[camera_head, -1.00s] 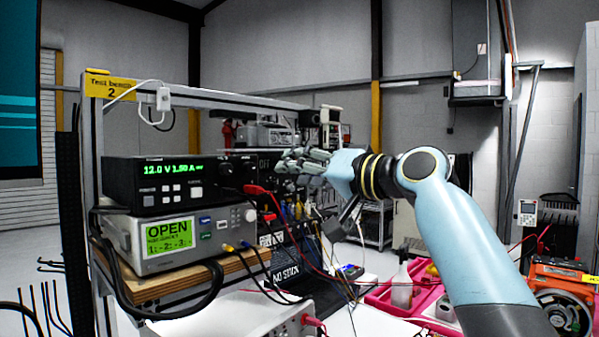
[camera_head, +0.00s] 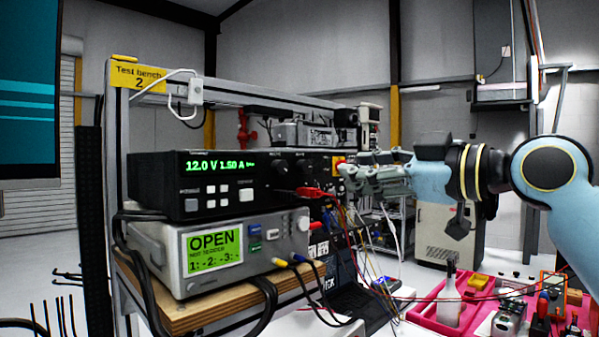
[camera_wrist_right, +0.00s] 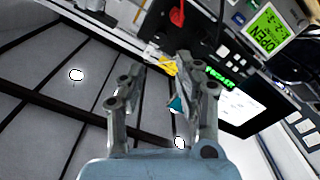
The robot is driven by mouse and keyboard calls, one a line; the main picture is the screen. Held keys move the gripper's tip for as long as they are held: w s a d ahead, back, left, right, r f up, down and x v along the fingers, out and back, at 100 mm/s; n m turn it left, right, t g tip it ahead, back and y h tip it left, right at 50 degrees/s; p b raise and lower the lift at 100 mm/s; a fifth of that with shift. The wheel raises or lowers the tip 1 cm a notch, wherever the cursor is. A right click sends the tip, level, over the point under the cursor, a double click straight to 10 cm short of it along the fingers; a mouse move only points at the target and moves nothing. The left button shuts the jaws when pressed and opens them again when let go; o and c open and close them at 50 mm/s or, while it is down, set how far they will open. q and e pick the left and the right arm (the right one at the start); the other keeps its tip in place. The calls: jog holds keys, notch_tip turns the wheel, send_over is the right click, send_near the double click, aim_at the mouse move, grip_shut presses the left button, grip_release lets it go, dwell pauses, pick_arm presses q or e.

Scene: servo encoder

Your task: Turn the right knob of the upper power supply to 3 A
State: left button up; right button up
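The upper power supply (camera_head: 165,172) is a black box on the left in the head view. Its green display reads 12.0 V 1.50 A. It has two dark knobs on the right of its front, a left knob (camera_head: 280,167) and a right knob (camera_head: 303,166). My right gripper (camera_head: 347,178) is to the right of the right knob in the head view, apart from it. In the right wrist view my right gripper (camera_wrist_right: 161,75) has its fingers spread, with nothing held. The supply's green display (camera_wrist_right: 219,79) shows beyond them. My left gripper is not in view.
A grey instrument (camera_head: 170,255) reading OPEN sits under the supply on a wooden shelf (camera_head: 185,318). Red leads (camera_head: 312,192) hang just below the knobs. A bench frame post (camera_head: 116,130) stands at left. Pink trays (camera_head: 436,312) lie at lower right.

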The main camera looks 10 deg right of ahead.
aim_at(308, 167)
jog(key=p+x, duration=0.3)
jog(key=x, duration=0.7)
jog(key=shift+r+p, duration=0.15)
jog(key=shift+p, duration=0.15)
jog(key=shift+w+a, duration=0.15)
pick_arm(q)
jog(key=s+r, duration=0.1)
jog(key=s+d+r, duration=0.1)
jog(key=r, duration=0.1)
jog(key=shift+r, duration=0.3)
pick_arm(e)
grip_shut()
